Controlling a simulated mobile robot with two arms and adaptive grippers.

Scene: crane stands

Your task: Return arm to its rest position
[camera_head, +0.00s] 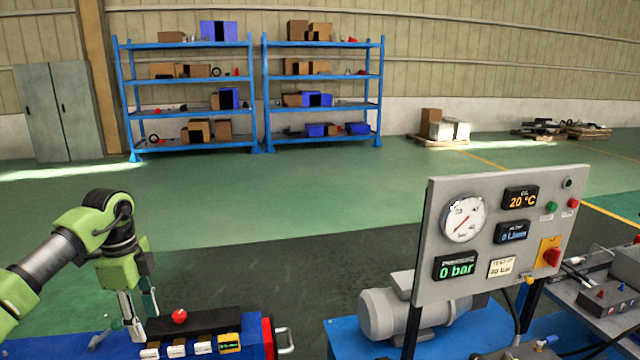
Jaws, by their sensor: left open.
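My left arm comes in from the left, green and grey with a black wrist joint. Its left gripper (140,318) points down at the left end of a black box (205,321) with a red knob (180,316) on top. The two fingers are apart and nothing shows between them. Whether the fingertips touch the box or bench, I cannot tell. The box sits on a blue bench (60,346) with several small white-labelled parts and a yellow one along its front. My right gripper is not in view.
A grey panel (480,205) with a gauge and displays stands at the right, beside a grey motor (385,315) on a blue base. A red-ended part with a metal handle (286,338) is at the bench's right end. Blue shelves (190,77) stand far back. The green floor between is clear.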

